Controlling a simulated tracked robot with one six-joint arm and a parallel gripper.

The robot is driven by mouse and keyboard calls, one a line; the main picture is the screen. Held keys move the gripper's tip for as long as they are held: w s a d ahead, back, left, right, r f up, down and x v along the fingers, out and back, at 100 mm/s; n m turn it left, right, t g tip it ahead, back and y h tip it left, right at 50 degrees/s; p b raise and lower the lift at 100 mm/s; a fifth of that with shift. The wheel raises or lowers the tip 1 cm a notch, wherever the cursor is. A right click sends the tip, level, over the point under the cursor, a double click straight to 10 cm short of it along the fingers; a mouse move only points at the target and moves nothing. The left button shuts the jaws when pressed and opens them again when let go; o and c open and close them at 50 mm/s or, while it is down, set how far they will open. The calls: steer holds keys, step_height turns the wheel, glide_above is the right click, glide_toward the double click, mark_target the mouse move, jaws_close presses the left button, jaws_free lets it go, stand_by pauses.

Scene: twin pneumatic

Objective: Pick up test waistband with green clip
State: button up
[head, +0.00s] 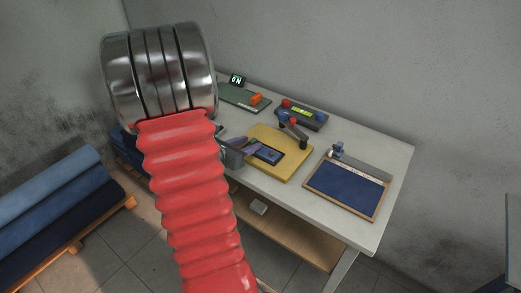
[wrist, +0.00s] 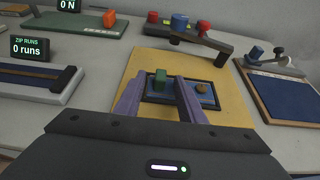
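The test waistband (wrist: 212,99) is a short dark-blue strip lying on a yellow board. In the head view the waistband (head: 269,155) is partly covered by my gripper (head: 256,148). In the wrist view the purple fingers of my gripper (wrist: 160,86) are spread apart and point at the waistband. The clip shows between the fingertips with gaps on both sides. Whether the fingertips are level with the clip is hard to tell.
A blue framed panel (head: 344,190) lies to the right. Behind stand a level-like block (head: 302,113) and a green plate with an orange block (head: 255,99).

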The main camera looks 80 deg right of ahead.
steer(key=shift+s+d+f, duration=0.25)
steer(key=shift+d, duration=0.25)
jaws_close()
stand_by(0.4)
